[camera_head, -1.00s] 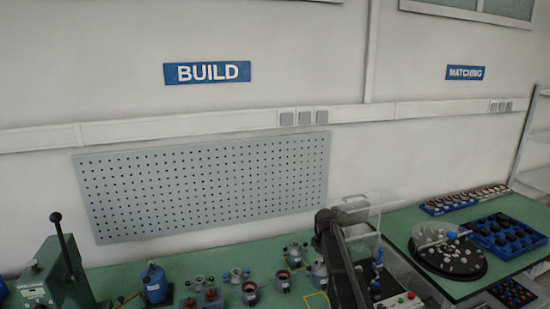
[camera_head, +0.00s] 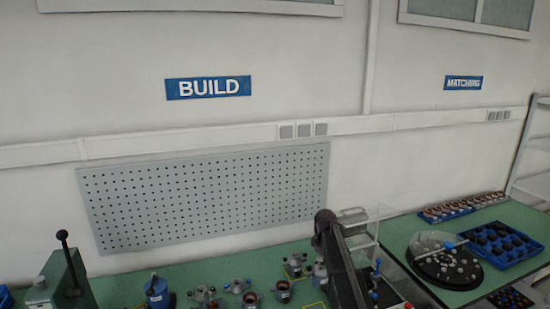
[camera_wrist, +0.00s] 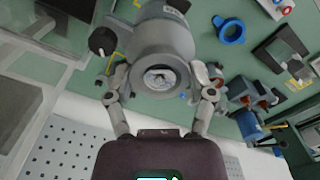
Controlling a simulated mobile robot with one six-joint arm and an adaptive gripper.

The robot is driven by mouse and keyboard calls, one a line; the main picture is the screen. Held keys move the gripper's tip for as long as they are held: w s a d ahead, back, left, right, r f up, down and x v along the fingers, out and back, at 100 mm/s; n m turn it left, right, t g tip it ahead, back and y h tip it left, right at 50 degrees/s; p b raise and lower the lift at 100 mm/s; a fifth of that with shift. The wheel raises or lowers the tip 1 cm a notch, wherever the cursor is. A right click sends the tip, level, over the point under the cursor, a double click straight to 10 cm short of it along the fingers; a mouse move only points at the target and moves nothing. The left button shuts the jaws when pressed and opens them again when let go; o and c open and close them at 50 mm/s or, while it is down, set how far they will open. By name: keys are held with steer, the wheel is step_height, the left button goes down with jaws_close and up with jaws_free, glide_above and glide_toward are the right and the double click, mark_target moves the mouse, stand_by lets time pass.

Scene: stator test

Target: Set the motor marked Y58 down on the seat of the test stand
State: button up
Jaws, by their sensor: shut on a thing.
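In the wrist view my gripper (camera_wrist: 162,82) has its two fingers on either side of a grey round motor (camera_wrist: 165,40). It is shut on the motor, whose open round end faces the camera. No Y58 mark can be read. In the head view my dark arm hides the gripper and the held motor. The test stand (camera_head: 359,228), with a clear cover, appears to be the unit just right of my arm. Its seat cannot be made out.
Several motors and parts (camera_head: 236,286) stand on the green bench left of my arm. A lever press (camera_head: 64,280) and a blue bottle-like object (camera_head: 156,290) are further left. A round black tray (camera_head: 470,277) and a blue tray (camera_head: 519,257) lie at right.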

mark_target(320, 275)
steer(key=shift+f+b, duration=3.15)
steer(key=shift+f, duration=0.3)
steer(key=shift+r, duration=0.1)
step_height(320, 275, up, 7)
steer(key=p, duration=0.6)
steer(key=shift+p, duration=0.4)
steer(key=shift+f+b, duration=0.55)
steer(key=shift+f, duration=0.2)
